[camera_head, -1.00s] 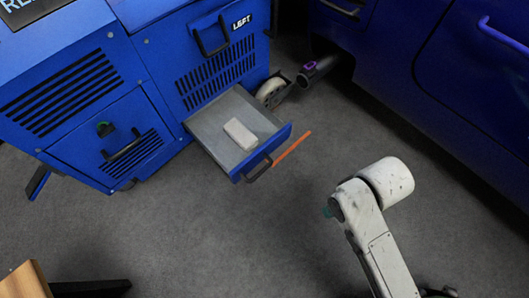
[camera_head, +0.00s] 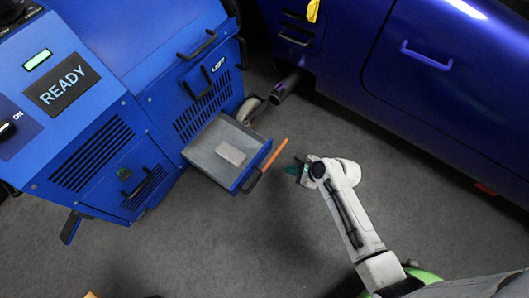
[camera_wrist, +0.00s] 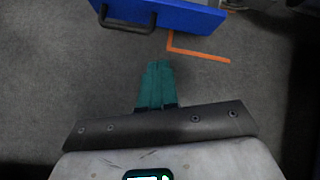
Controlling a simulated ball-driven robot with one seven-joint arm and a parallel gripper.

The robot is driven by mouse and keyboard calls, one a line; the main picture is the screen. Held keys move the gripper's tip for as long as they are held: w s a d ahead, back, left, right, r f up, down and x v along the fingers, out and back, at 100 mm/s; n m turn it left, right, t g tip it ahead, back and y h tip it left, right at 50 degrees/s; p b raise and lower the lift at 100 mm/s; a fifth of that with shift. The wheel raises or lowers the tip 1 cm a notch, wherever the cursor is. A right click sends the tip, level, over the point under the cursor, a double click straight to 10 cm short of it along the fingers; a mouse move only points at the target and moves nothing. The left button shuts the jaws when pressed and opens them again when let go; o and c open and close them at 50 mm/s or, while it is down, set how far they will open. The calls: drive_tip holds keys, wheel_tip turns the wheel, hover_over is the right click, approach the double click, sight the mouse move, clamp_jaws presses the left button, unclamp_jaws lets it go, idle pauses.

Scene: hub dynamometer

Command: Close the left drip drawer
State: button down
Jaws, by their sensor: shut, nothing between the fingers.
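The left drip drawer (camera_head: 206,160) is pulled out of the blue machine under the "LEFT" label. It is a grey tray with a blue front and a dark handle (camera_head: 251,181), and a pale block (camera_head: 230,153) lies in it. In the wrist view the blue drawer front (camera_wrist: 190,14) and its dark handle (camera_wrist: 126,22) show at the top. My gripper (camera_head: 296,168) is to the right of the drawer front, apart from it. In the wrist view its teal fingers (camera_wrist: 158,72) are together and empty, pointing toward the drawer front with floor between.
The blue machine (camera_head: 110,60) with a "READY" panel stands at the left. A blue car (camera_head: 440,90) is at the right, with a dark exhaust pipe (camera_head: 286,86) near a caster wheel. An orange floor mark (camera_head: 275,153) lies beside the drawer. Grey floor in front is clear.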

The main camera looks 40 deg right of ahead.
drive_tip(key=m+t+p, duration=0.1)
drive_tip(key=m, duration=0.3)
drive_tip(key=b, duration=0.7)
approach(260, 157)
drive_tip(key=shift+x, duration=2.9)
drive_tip(key=shift+a+r, duration=0.1)
drive_tip(key=shift+a, duration=0.05)
